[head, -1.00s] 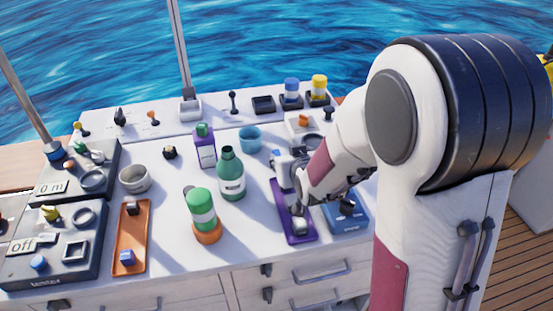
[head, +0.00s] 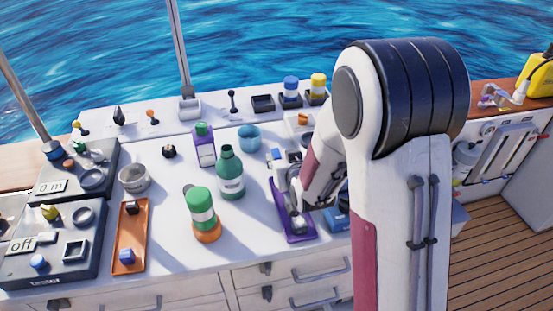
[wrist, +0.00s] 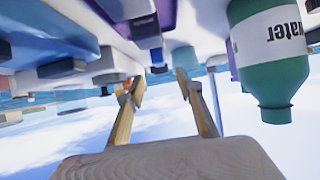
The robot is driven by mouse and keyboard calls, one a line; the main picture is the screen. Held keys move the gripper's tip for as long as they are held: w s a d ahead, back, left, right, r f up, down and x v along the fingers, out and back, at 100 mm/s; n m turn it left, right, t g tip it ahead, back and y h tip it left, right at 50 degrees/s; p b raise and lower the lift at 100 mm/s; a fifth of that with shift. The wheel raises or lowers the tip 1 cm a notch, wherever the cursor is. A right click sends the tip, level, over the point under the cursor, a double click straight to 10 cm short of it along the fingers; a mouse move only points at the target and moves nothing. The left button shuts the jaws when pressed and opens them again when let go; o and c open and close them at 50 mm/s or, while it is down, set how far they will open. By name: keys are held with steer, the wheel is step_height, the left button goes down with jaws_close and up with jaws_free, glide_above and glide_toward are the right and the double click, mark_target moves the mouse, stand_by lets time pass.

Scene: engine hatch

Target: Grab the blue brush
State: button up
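I cannot pick out a blue brush with certainty in either view. A small blue piece (head: 276,154) shows at the far end of the purple tray (head: 291,232), beside my arm, but its shape is unclear. My gripper is low over the purple tray area in the head view, mostly hidden by my arm. In the wrist view, which is upside down, my gripper (wrist: 160,83) has its two tan fingers apart with nothing held between them. The green water bottle (wrist: 268,72) is to the right of the fingers there and also shows in the head view (head: 230,182).
A green-capped bottle (head: 201,205) and a purple bottle (head: 205,150) stand on the white counter (head: 180,235). A blue cup (head: 249,138) stands behind. An orange tray (head: 131,232) and dark control panels (head: 50,251) lie to the left. Blue and yellow jars (head: 291,88) stand at the back.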

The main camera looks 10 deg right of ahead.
mark_target(277, 153)
steer(key=shift+x, duration=0.9)
steer(key=shift+x, duration=2.6)
steer(key=shift+f, duration=0.1)
jaws_close()
